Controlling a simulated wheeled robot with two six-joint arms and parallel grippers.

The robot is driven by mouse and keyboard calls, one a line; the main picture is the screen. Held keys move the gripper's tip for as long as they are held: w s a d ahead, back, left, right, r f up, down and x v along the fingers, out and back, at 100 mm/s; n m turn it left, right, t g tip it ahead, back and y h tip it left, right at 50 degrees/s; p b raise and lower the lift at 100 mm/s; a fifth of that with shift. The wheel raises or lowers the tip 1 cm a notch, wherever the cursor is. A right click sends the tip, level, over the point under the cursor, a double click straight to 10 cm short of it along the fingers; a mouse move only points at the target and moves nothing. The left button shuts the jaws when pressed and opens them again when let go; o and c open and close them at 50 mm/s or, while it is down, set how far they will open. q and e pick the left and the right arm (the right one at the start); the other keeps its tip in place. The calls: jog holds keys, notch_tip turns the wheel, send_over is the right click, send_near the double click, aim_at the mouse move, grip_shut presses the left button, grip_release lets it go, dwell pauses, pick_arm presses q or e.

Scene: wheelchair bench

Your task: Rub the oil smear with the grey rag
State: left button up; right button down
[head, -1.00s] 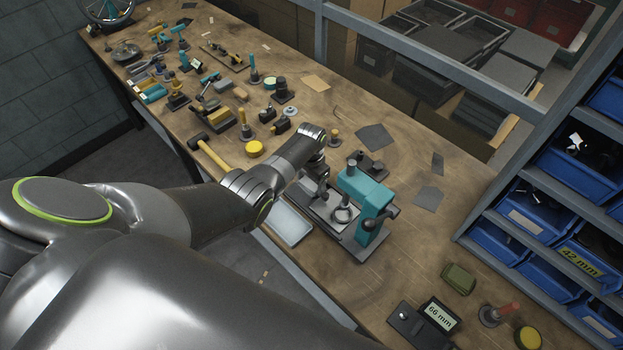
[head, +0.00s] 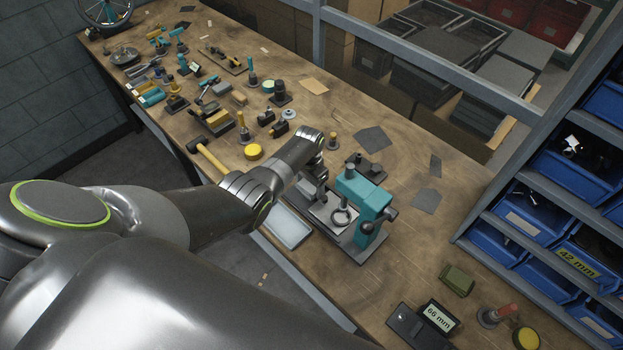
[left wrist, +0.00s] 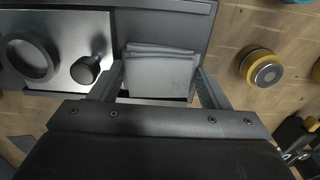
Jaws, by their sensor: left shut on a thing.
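My left gripper (left wrist: 158,88) is shut on the folded grey rag (left wrist: 160,70), which sits between its two fingers in the left wrist view. In the head view my left gripper (head: 318,190) points down at the left part of the teal bench device (head: 362,200), beside its pale metal plate (head: 322,215). The rag is not clear in the head view. I cannot make out the oil smear in either view; the rag or gripper may cover it. Whether the rag touches the surface below, I cannot tell. My right gripper is not in view.
A dark ring (left wrist: 32,58) and a black knob (left wrist: 90,68) stand on the plate, left of the rag. A pale tray (head: 286,226) lies at the bench's front edge. A yellow-rimmed round part (left wrist: 262,67) stands to the right. Several tools crowd the bench's far left.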

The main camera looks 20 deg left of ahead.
pick_arm(q)
notch_tip(320, 180, up, 4)
jog(key=p, duration=0.3)
jog(key=shift+f, duration=0.2)
jog(key=shift+r, duration=1.2)
jog(key=o, duration=0.4)
jog(key=c, duration=0.5)
